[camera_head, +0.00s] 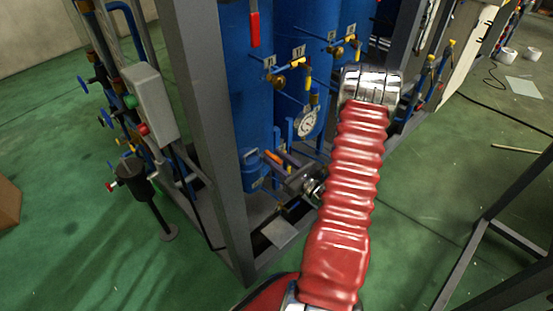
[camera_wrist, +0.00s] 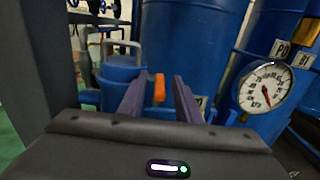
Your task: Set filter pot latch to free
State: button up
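The filter pot (camera_head: 254,178) is a small blue vessel low inside the grey frame, below the tall blue columns. An orange latch handle (camera_head: 272,157) is beside its top. In the wrist view the blue pot (camera_wrist: 118,95) stands left of centre, and the orange latch (camera_wrist: 159,87) shows upright between my two fingers. My gripper (camera_wrist: 159,78) is open, with one finger on each side of the latch; I cannot tell whether either touches it. In the head view my gripper (camera_head: 283,165) reaches in from the right, close to the latch, with its base partly behind my red arm.
A grey frame post (camera_head: 205,110) stands just left of the pot. A round pressure gauge (camera_head: 307,124) is above and right, and shows large in the wrist view (camera_wrist: 265,87). A grey control box (camera_head: 150,100) stands outside the frame. Green floor at left is mostly free.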

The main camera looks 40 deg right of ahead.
grip_shut()
dwell(0.3)
dwell(0.4)
